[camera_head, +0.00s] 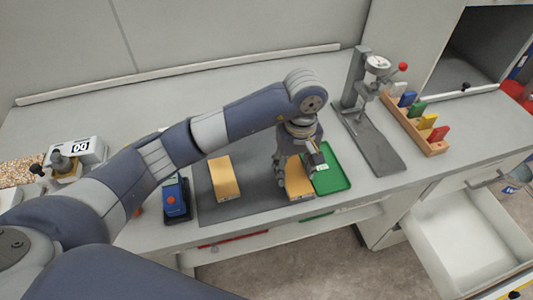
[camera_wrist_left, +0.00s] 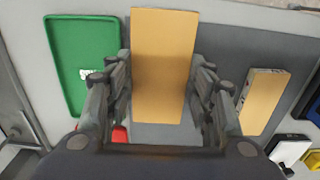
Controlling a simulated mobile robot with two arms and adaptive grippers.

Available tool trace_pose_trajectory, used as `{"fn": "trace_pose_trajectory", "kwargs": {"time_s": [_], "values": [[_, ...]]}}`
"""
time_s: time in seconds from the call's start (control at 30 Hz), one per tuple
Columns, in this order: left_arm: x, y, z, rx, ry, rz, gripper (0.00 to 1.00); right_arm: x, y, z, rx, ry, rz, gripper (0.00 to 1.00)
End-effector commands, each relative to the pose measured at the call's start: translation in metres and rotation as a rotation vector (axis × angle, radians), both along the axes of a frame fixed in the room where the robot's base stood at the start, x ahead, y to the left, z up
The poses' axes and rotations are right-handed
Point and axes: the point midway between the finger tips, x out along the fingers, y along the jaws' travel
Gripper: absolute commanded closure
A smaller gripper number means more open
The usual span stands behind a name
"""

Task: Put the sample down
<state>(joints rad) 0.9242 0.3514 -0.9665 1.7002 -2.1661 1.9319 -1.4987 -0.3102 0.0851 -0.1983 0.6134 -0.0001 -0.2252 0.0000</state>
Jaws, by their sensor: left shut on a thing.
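My left gripper (camera_head: 298,174) is shut on a tan-orange rectangular sample block (camera_head: 299,192) near the right end of the dark grey mat (camera_head: 252,190). In the left wrist view the held sample (camera_wrist_left: 163,60) sits between the two fingers and reaches forward past them. Whether its underside touches the mat or hangs just above it, I cannot tell. A second, similar block (camera_head: 223,179) lies on the mat to the left, and it shows at the right in the wrist view (camera_wrist_left: 263,101). My right gripper is not in view.
A green tray (camera_head: 336,178) lies right beside the held sample. A grey dial-gauge stand (camera_head: 378,150) and a wooden rack with coloured tabs (camera_head: 432,145) stand further right. A blue device with a red button (camera_head: 176,198) is left of the mat. An open drawer (camera_head: 465,240) juts out at right.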

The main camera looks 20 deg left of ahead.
Motion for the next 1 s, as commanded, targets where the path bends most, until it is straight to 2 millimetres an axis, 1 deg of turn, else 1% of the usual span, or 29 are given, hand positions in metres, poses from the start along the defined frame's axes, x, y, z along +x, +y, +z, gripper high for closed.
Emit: {"fn": "trace_pose_trajectory", "kwargs": {"time_s": [0.03, 0.1, 0.17, 0.27, 0.4, 0.47, 0.5, 0.63, 0.77, 0.87, 1.0], "values": [[0.005, 0.014, 0.003, 0.001, 0.004, 0.007, 0.75, -0.006, -0.001, 0.011, -0.002, 0.008, 0.0, 0.49], [0.011, 0.03, 0.001, 0.001, 0.002, 0.005, 0.75, -0.01, -0.001, 0.017, -0.002, 0.013, 0.0, 0.49], [0.015, 0.041, -0.001, 0.0, 0.004, 0.005, 0.75, -0.009, -0.001, 0.021, 0.0, 0.011, 0.0, 0.49], [0.021, 0.054, -0.003, -0.001, 0.001, 0.002, 0.75, 0.0, 0.0, 0.025, 0.0, -0.002, 0.0, 0.49], [0.025, 0.062, -0.005, -0.001, 0.001, 0.0, 0.75, 0.02, 0.002, 0.029, 0.004, -0.033, 0.0, 0.49], [0.027, 0.069, -0.005, -0.001, 0.001, 0.003, 0.75, 0.026, 0.004, 0.033, 0.007, -0.042, 0.001, 0.49], [0.029, 0.075, -0.005, 0.001, 0.002, 0.003, 0.75, 0.028, 0.005, 0.036, 0.009, -0.045, 0.001, 0.49], [0.027, 0.072, -0.024, -0.002, 0.006, 0.0, 0.75, 0.026, 0.008, 0.047, 0.011, -0.042, -0.001, 0.49], [0.029, 0.073, -0.038, -0.002, 0.002, 0.0, 0.75, 0.019, 0.011, 0.052, 0.015, -0.031, -0.002, 0.49], [0.029, 0.073, -0.042, -0.001, -0.001, -0.001, 0.75, 0.012, 0.012, 0.052, 0.015, -0.02, -0.001, 0.49], [0.029, 0.073, -0.043, 0.0, -0.001, -0.001, 0.75, 0.006, 0.011, 0.05, 0.014, -0.01, -0.001, 0.49]]}}
